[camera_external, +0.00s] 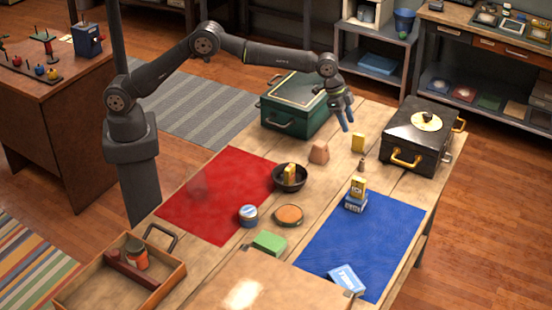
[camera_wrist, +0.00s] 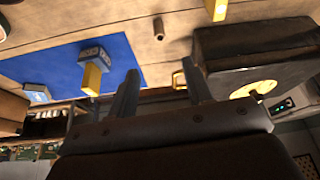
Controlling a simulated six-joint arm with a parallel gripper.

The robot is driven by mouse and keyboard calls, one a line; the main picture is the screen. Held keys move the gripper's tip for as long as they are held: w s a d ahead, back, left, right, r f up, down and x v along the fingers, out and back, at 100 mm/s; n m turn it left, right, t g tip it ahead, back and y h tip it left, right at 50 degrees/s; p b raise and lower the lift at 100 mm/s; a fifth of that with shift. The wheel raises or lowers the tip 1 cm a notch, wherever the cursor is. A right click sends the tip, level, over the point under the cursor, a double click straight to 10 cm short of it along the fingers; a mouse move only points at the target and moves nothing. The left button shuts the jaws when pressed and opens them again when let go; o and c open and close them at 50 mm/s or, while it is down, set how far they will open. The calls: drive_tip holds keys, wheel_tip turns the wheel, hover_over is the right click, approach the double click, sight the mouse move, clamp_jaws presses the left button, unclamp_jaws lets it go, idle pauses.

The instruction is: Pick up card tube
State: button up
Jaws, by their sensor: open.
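A small brown cylinder, which looks like the card tube (camera_external: 362,164), stands upright on the wooden table between the blue mat and the black case. In the wrist view the card tube (camera_wrist: 158,28) is near the top centre, beyond my fingertips. My gripper (camera_external: 345,122) is open and empty, above the table and behind the tube in the external view. Its two blue-grey fingers also show in the wrist view (camera_wrist: 160,68), spread apart with nothing between them. The tube is apart from the fingers.
A black case (camera_external: 414,142) with yellow handles stands right of the tube. A yellow box on a blue one (camera_external: 356,203) sits on the blue mat (camera_external: 395,230). A green case (camera_external: 295,108) is at the back.

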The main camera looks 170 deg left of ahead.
approach(361, 162)
drive_tip(key=f, duration=0.1)
drive_tip(key=a+f, duration=0.1)
drive_tip(key=f, duration=0.1)
drive_tip(key=a+f, duration=0.1)
drive_tip(key=f, duration=0.1)
drive_tip(key=shift+s+f, duration=0.1)
drive_tip(key=shift+s, duration=0.1)
drive_tip(key=shift+x, duration=2.7)
drive_tip(key=shift+w, duration=0.2)
drive_tip(key=shift+c, duration=0.5)
clamp_jaws()
